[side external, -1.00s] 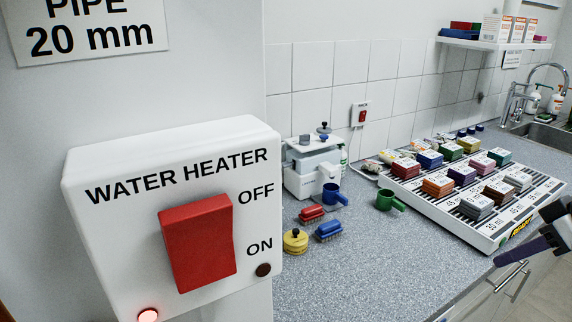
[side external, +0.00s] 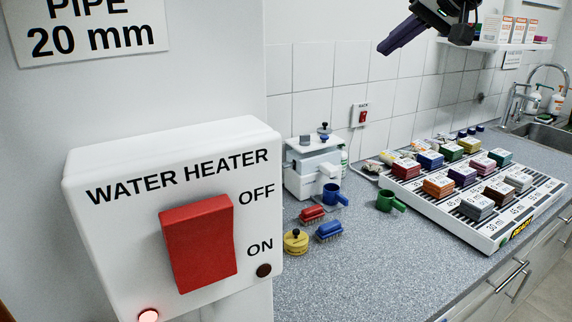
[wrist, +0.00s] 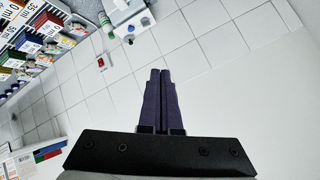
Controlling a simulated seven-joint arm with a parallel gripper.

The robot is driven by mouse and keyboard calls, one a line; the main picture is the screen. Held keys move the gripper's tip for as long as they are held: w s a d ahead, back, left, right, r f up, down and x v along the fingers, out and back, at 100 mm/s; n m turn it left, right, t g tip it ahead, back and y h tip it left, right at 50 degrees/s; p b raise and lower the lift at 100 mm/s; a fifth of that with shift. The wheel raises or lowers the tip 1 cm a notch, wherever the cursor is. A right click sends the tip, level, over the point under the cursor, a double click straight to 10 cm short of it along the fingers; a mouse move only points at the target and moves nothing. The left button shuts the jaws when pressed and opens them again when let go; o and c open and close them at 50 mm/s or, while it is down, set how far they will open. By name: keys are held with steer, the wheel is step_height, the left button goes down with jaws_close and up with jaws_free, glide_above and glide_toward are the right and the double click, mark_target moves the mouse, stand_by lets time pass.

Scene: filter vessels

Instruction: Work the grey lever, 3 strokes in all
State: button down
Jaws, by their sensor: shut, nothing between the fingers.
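A white filter vessel (side external: 313,180) stands on the counter near the tiled wall. A small grey piece (side external: 305,140) sits at the left of its top, and a dark knob (side external: 324,128) rises beside it. The grey piece may be the lever; it is too small to be sure. A blue mug (side external: 334,195) stands in front of the vessel. My gripper (side external: 385,48) is high above the counter, up and to the right of the vessel, touching nothing. In the wrist view its fingers (wrist: 160,73) are shut and empty, with the vessel (wrist: 122,10) partly in view at the top.
A green mug (side external: 388,201), red brush (side external: 312,214), blue brush (side external: 329,231) and yellow round pot (side external: 295,242) stand near the vessel. A white rack (side external: 475,222) with several coloured blocks fills the right. A water heater box (side external: 100,230) is in the foreground. The front counter is clear.

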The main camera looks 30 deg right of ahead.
steer(key=w+a+m, duration=0.1)
steer(key=w, duration=1.1)
steer(key=g, duration=0.1)
glide_above(288, 165)
step_height(288, 165, down, 23)
steer(key=shift+a+f+y, duration=0.1)
steer(key=shift+f+y, duration=0.05)
steer(key=shift+y, duration=0.15)
steer(key=shift+f, duration=0.1)
step_height(288, 165, down, 9)
steer(key=shift+r, duration=0.2)
steer(key=shift+f, duration=0.15)
stand_by(0.9)
steer(key=shift+f, duration=0.25)
